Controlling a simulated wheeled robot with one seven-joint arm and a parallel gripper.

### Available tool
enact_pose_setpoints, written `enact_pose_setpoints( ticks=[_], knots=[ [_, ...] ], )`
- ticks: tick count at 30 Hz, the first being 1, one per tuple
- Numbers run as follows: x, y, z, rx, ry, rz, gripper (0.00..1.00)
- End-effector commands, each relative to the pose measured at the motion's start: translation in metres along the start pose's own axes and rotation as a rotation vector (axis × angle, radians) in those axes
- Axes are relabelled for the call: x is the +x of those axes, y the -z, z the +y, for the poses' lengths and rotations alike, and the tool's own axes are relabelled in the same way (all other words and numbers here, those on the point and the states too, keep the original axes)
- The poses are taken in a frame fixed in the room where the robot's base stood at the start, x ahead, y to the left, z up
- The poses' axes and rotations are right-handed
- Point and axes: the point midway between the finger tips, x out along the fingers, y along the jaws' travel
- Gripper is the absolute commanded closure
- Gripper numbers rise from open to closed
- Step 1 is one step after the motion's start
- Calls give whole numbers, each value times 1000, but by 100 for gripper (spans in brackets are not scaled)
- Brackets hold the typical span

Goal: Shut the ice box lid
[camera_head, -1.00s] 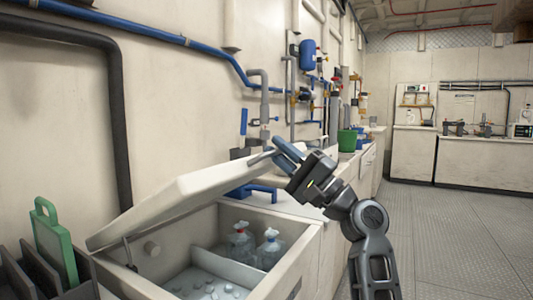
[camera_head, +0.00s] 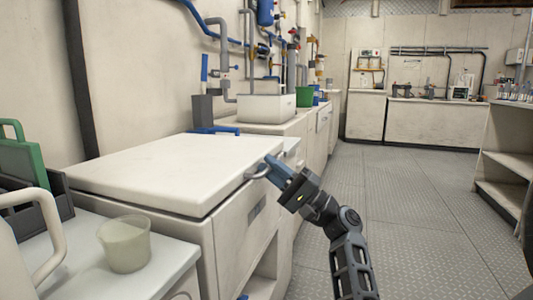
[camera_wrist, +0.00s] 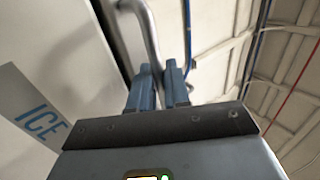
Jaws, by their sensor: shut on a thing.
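The white ice box (camera_head: 230,235) stands at centre left in the head view. Its white lid (camera_head: 165,170) lies down flat over the box, with a thin dark seam along its lower edge; I cannot tell whether it is fully seated. The inside of the box is hidden. My gripper (camera_head: 272,166), with blue fingers, is shut on the lid handle (camera_head: 258,175) at the lid's front right edge. In the wrist view the grey handle (camera_wrist: 146,38) runs down between the two fingers (camera_wrist: 159,88), and the ICE label (camera_wrist: 36,115) shows at left.
A translucent beaker (camera_head: 124,246) and a pale loop handle (camera_head: 42,225) are at near left, beside a green board (camera_head: 22,160) in a dark rack. A white bin (camera_head: 266,108) and green bucket (camera_head: 304,96) stand beyond. The metal floor (camera_head: 420,215) at right is clear.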

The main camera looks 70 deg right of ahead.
Motion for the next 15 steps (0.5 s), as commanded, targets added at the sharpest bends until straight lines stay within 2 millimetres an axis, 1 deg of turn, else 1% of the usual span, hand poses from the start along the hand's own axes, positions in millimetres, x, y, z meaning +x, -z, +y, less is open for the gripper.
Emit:
enact_pose_setpoints(
  ticks=[1,3,15],
  knots=[
    [1,1,9,6,-8,-2,100],
    [-1,2,12,6,-7,-2,100],
    [-3,1,17,8,-10,-6,100]
  ],
)
